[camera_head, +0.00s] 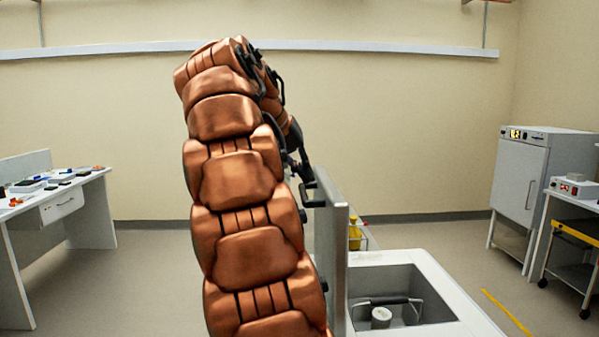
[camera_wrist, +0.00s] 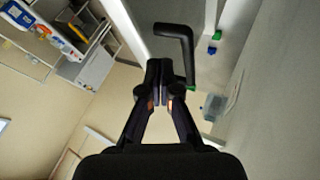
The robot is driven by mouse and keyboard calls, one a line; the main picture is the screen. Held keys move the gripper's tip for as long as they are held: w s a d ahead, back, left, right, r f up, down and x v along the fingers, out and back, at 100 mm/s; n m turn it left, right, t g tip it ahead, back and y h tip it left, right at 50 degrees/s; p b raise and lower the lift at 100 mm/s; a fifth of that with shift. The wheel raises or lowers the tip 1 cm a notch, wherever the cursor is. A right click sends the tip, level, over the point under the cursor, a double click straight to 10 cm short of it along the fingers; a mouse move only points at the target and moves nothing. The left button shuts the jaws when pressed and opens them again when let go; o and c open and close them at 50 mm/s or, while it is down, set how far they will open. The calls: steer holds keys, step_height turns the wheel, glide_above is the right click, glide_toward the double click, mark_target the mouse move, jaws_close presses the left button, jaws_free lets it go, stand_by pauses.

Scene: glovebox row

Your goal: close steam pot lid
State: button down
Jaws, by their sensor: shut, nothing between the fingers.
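The steam pot lid (camera_head: 333,265) is a grey panel standing upright at the left edge of a white unit, so the lid is open. A black bar handle (camera_head: 312,192) sticks out from its left face near the top. In the wrist view a black bent handle (camera_wrist: 178,42) shows just beyond my gripper (camera_wrist: 162,70). The fingers are together and empty, close to the handle; I cannot tell whether they touch it. In the head view my gripper (camera_head: 301,160) is dark and partly hidden behind my copper arm, near the lid's upper edge.
The open basin (camera_head: 445,297) right of the lid holds a white cylinder (camera_head: 381,317) and a black handle (camera_head: 388,300). Yellow bottles (camera_head: 355,235) stand behind the lid.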

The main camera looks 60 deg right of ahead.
mark_target(324, 198)
steer(key=shift+x, duration=2.15)
steer(key=shift+s, duration=0.1)
